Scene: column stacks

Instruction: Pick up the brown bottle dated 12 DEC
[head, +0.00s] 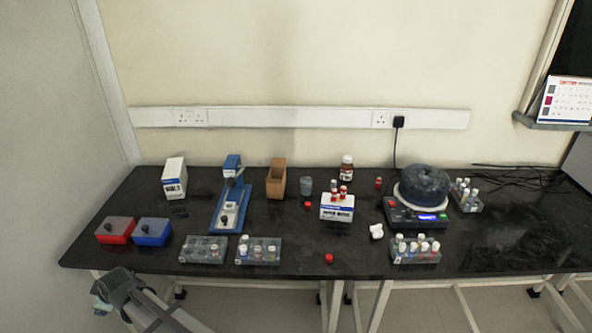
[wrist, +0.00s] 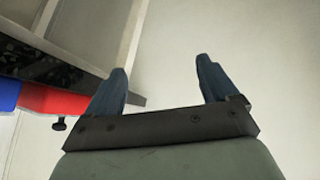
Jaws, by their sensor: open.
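A brown bottle (head: 346,170) with a white cap and pale label stands upright at the back of the black bench in the head view, right of centre. The date on its label is too small to read. My gripper (wrist: 162,70) is open and empty in the wrist view, its two dark blue fingers apart over pale floor. Part of my arm shows at the lower left of the head view, off the bench's front left edge and far from the bottle.
A white box (head: 337,208) with small vials on top stands in front of the bottle. A grey beaker (head: 306,187) is to its left, a centrifuge-like device (head: 422,188) to its right. Red and blue boxes (head: 152,232), vial racks (head: 203,249) and a loose red cap (head: 329,258) occupy the bench.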

